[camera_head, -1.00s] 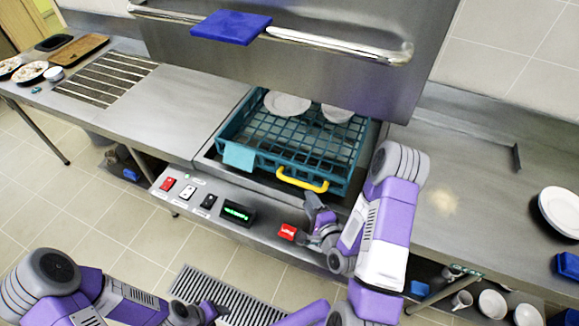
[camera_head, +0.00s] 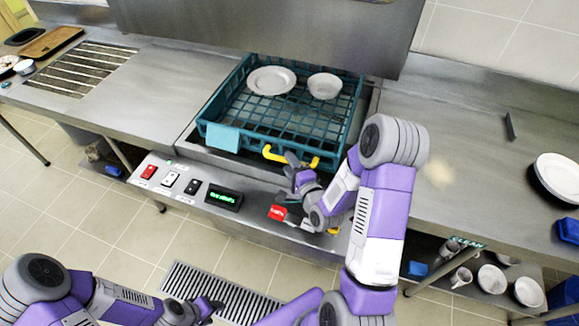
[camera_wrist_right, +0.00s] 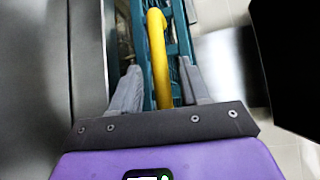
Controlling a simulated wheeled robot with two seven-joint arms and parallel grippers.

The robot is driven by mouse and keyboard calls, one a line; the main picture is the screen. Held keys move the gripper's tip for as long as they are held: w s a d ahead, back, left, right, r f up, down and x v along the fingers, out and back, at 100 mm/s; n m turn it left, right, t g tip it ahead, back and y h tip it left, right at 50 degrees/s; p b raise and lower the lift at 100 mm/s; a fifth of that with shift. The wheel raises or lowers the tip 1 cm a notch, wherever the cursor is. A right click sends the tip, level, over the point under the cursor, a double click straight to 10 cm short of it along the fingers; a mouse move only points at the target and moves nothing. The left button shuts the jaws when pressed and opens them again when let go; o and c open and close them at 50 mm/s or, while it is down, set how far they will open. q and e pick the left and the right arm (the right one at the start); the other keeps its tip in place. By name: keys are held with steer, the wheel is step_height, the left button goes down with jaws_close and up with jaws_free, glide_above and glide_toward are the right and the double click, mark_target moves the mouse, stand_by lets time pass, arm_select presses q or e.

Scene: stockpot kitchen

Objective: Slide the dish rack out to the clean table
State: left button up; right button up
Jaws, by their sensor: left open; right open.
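The teal dish rack (camera_head: 225,118) sits in the dishwasher bay under the raised metal hood. It holds a white plate (camera_head: 271,80) and a white bowl (camera_head: 324,86). Its yellow handle (camera_head: 272,153) is on the front side. My right gripper (camera_head: 300,163) is at the handle's right part. In the right wrist view the open fingers (camera_wrist_right: 160,85) stand on either side of the yellow handle (camera_wrist_right: 157,50), apart from it. My left gripper (camera_head: 215,306) is open and empty, low over the floor drain. The clean table (camera_head: 455,130) is the steel counter on the right.
A red button (camera_head: 278,212) and a green display (camera_head: 223,197) are on the front panel below the rack. Stacked plates (camera_head: 558,178) stand at the clean table's right end. A small dark bracket (camera_head: 510,126) stands near its back. Its middle is clear.

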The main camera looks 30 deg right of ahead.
steer(key=shift+w, duration=0.45)
steer(key=shift+c, duration=0.3)
jaws_close()
steer(key=shift+d+f, duration=0.1)
steer(key=shift+d, duration=0.05)
